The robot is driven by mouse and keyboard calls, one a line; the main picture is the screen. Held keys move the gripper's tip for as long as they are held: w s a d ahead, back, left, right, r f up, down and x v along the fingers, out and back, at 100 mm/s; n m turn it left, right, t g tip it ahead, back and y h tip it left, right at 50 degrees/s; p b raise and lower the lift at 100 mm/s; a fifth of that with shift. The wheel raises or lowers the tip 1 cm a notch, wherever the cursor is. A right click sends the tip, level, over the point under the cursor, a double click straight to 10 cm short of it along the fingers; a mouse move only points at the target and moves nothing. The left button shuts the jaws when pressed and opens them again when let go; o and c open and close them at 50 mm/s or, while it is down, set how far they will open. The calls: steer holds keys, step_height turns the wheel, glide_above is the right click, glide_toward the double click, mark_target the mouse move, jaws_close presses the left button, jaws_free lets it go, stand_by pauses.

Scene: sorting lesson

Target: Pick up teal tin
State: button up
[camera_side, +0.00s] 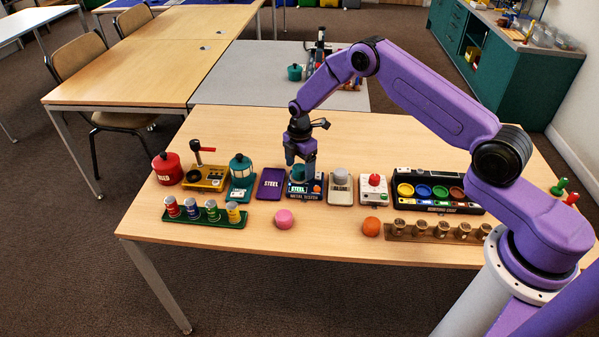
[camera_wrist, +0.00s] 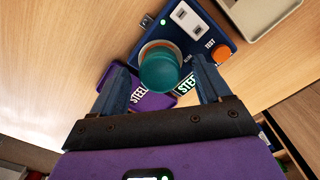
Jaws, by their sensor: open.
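The teal tin (camera_side: 298,173) sits on the dark blue metal tester (camera_side: 306,190) in the middle of the wooden table. In the wrist view the tin (camera_wrist: 160,71) is round and stands in a pale ring on the tester (camera_wrist: 190,30). My gripper (camera_side: 301,160) is right over it, pointing down. In the wrist view the two fingers of my gripper (camera_wrist: 163,80) are apart, one on each side of the tin. Whether they touch it cannot be told. In the side view the fingers partly hide the tin.
Left of the tester lie a purple STEEL plate (camera_side: 271,184) and a teal lantern-like object (camera_side: 241,180). A beige device (camera_side: 340,188) stands close on the right. A pink ball (camera_side: 284,219) and an orange ball (camera_side: 371,227) lie in front. The front table edge is clear.

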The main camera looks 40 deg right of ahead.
steer(key=shift+f, duration=0.75)
steer(key=shift+c, duration=0.2)
steer(key=c, duration=1.2)
steer(key=shift+r, duration=0.1)
